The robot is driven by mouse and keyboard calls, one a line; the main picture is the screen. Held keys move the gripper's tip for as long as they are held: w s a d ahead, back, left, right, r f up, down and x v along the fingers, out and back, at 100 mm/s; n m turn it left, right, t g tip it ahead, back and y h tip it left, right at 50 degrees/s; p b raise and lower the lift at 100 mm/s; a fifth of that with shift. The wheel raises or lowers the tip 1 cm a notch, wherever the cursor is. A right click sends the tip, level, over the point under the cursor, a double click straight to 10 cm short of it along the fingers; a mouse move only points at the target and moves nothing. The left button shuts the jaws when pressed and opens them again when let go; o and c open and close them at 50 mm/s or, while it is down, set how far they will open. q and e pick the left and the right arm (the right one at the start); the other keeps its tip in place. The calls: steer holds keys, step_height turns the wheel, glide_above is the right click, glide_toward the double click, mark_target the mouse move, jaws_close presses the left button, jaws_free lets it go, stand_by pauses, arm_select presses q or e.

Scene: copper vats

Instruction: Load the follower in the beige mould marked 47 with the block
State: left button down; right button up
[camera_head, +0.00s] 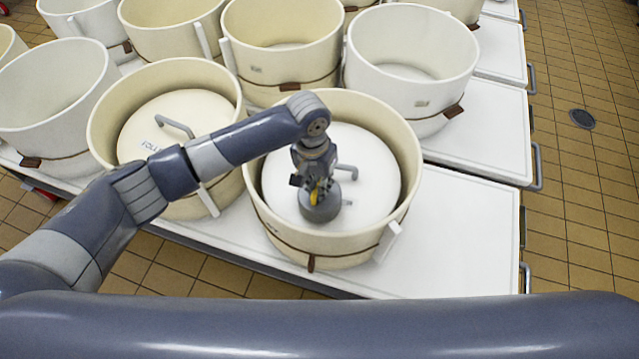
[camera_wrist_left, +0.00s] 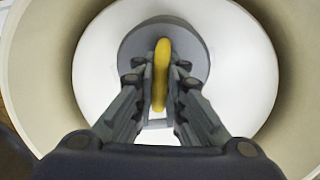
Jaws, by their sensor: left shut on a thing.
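A beige mould (camera_head: 268,222) stands at the front of the white table, with a round white follower (camera_head: 375,172) inside it. The follower has a grey handle, partly hidden. A grey round block (camera_head: 318,212) with a yellow handle (camera_wrist_left: 161,62) is inside the mould's outline, over the follower's front-left part. My left gripper (camera_head: 317,180) is shut on the yellow handle, from above. In the left wrist view the fingers sit on both sides of it. I cannot tell whether the block touches the follower. No number is legible on this mould. My right gripper is not in view.
Another beige mould (camera_head: 100,137) with a lettered follower (camera_head: 160,125) stands close at the left, under my left arm. Several open beige and white moulds stand behind. The white table top (camera_head: 465,245) is clear at the right. The tiled floor (camera_head: 580,170) is open beyond.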

arm_select(q)
steer(key=shift+w+d+f, duration=0.1)
steer(key=shift+f, duration=0.35)
stand_by(0.6)
steer(key=c, duration=1.6)
jaws_free()
steer(key=shift+f, duration=0.15)
step_height(320, 180, up, 7)
steer(key=p, duration=0.8)
steer(key=shift+r, duration=0.2)
